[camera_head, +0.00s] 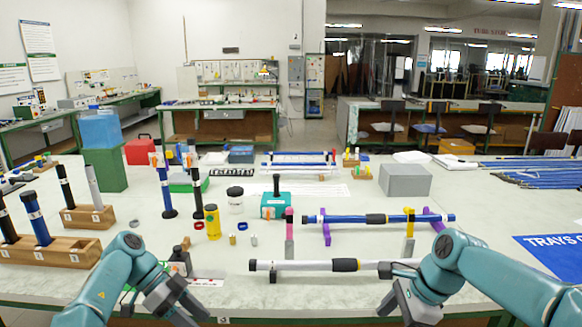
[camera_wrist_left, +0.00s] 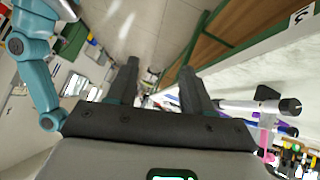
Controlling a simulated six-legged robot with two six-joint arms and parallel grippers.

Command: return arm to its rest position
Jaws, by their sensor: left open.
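My left gripper (camera_head: 186,306) hangs low at the table's front edge in the head view, left of the white rod. In the left wrist view its two dark fingers (camera_wrist_left: 158,72) are apart with nothing between them. My right gripper (camera_head: 398,300) is at the front edge near the right end of the white rod (camera_head: 310,265). Its fingers are not clear, and I cannot tell whether it touches the rod. The white rod has a black end and a black sleeve, and lies level along the front. A blue rod (camera_head: 345,219) rests on purple supports behind it.
Wooden blocks (camera_head: 50,250) with upright rods stand at the left. A yellow bottle (camera_head: 212,222), a white jar (camera_head: 235,200) and a teal box (camera_head: 275,206) stand mid-table. A grey box (camera_head: 405,180) is farther back. A blue sign (camera_head: 555,252) lies at the right.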

